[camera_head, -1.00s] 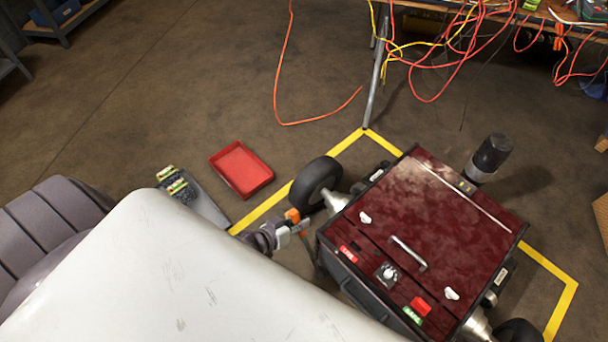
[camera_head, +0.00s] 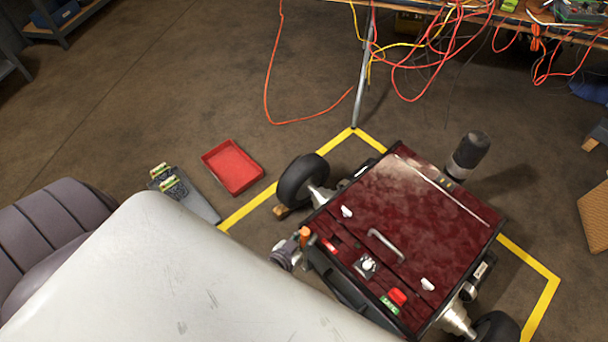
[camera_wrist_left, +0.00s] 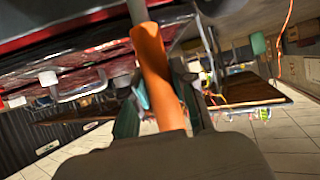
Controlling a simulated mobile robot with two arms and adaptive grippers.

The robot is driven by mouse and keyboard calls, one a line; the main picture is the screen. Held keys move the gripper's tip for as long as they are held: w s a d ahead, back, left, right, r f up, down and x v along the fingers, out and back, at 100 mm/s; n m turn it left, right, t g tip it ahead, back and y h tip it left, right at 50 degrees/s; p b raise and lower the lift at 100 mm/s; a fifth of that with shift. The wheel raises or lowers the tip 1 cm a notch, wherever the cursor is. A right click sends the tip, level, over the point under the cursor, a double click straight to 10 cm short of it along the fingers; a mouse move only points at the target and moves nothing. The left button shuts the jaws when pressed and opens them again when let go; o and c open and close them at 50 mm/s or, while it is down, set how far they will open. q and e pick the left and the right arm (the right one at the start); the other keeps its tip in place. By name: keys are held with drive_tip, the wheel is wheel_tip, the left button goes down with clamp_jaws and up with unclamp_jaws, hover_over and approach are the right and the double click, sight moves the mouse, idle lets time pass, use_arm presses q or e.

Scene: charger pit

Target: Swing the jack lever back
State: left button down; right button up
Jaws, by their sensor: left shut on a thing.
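The jack lever has an orange grip (camera_head: 304,236), standing at the near left edge of the dark red machine (camera_head: 430,220). My left gripper (camera_head: 291,249) is at this grip, partly hidden behind my own pale body. In the left wrist view the orange grip (camera_wrist_left: 158,80) runs between the two fingers of my left gripper (camera_wrist_left: 162,105), which is shut on it. A grey rod continues from the grip's upper end. The lever's pivot and the jack are hidden. My right gripper is not in view.
The machine's black wheel (camera_head: 299,181) has a small wooden block (camera_head: 282,211) beside it. A red tray (camera_head: 234,166) and a grey plate (camera_head: 197,201) lie on the floor to the left. Yellow tape (camera_head: 250,205) borders the machine. Orange cables (camera_head: 415,80) hang from the bench.

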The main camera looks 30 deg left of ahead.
use_arm(q)
drive_tip(key=shift+w+d+r+t, duration=0.2)
drive_tip(key=shift+w+r, duration=0.15)
drive_tip(key=shift+r, duration=0.15)
drive_tip(key=shift+w+d+r+t, duration=0.1)
drive_tip(key=shift+w+d+r, duration=0.1)
drive_tip(key=shift+w+r, duration=0.25)
drive_tip(key=c, duration=1.3)
unclamp_jaws()
drive_tip(key=shift+s+r, duration=0.1)
drive_tip(key=shift+o, duration=1.4)
drive_tip(key=shift+s+d+r, duration=0.1)
drive_tip(key=shift+o, duration=0.5)
drive_tip(key=shift+s, duration=0.1)
drive_tip(key=shift+f, duration=0.25)
drive_tip(key=shift+s, duration=0.4)
drive_tip(key=v, duration=1.1)
drive_tip(key=shift+r, duration=0.2)
